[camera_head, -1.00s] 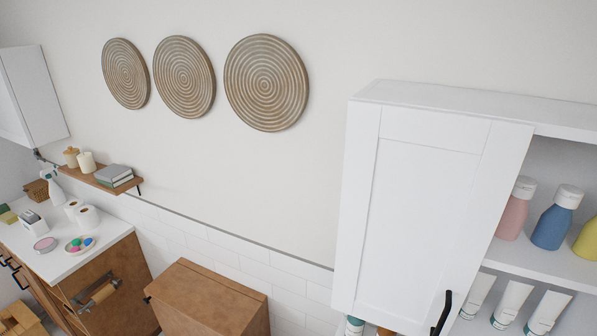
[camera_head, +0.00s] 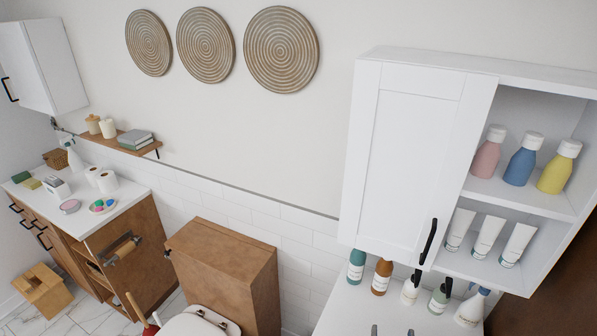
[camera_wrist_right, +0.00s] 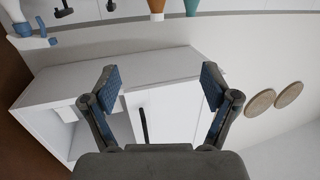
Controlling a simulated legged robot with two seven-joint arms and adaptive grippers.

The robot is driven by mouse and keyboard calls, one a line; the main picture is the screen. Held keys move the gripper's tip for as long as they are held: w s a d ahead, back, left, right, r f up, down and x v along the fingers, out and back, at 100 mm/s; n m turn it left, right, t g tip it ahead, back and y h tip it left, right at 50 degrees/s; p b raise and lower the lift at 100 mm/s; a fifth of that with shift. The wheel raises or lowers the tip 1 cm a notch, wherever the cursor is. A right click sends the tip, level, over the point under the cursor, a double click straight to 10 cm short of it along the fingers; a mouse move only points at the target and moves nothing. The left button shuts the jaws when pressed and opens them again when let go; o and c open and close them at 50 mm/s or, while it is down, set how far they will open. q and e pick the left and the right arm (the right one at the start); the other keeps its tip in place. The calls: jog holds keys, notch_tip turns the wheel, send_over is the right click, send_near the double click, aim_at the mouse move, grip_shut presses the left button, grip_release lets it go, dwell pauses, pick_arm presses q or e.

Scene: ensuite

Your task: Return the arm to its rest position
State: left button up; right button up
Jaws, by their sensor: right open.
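Only the two grey fingertips of my right gripper (camera_head: 392,331) show at the bottom edge of the head view, in front of the counter and below the white wall cabinet (camera_head: 405,165). In the right wrist view, my right gripper (camera_wrist_right: 161,84) has its blue-padded fingers spread wide with nothing between them. The cabinet (camera_wrist_right: 165,105) shows beyond the fingers in this view, apart from them, and the scene appears upside down. The rest of my right arm is hidden. My left gripper is in neither view.
Several bottles, including a brown one (camera_head: 381,277) and a teal one (camera_head: 357,265), stand on the counter below the cabinet. Pink, blue and yellow bottles (camera_head: 521,158) and white tubes (camera_head: 489,236) fill its open shelves. A wooden toilet box (camera_head: 228,275) stands to the left.

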jog(key=s+a+f+n+g+y, duration=0.2)
jog(key=s+f+g, duration=0.5)
jog(key=s+f, duration=0.3)
jog(key=s+a+f+n+g+y, duration=0.1)
jog(key=s+f+n+g, duration=0.1)
jog(key=s+f+g, duration=0.6)
jog(key=s+f+b, duration=0.3)
jog(key=f, duration=1.5)
jog(key=s+f+b, duration=0.2)
jog(key=f+b, duration=0.1)
jog(key=f, duration=1.5)
pick_arm(q)
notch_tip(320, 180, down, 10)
jog(key=b, duration=0.4)
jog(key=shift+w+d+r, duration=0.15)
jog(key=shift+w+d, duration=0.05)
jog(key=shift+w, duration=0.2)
pick_arm(e)
jog(key=s+d+f, duration=0.3)
jog(key=s+f, duration=1.3)
jog(key=f, duration=0.1)
jog(key=shift+s+f+g, duration=0.2)
jog(key=shift+s+g, duration=0.15)
jog(key=shift+g, duration=0.05)
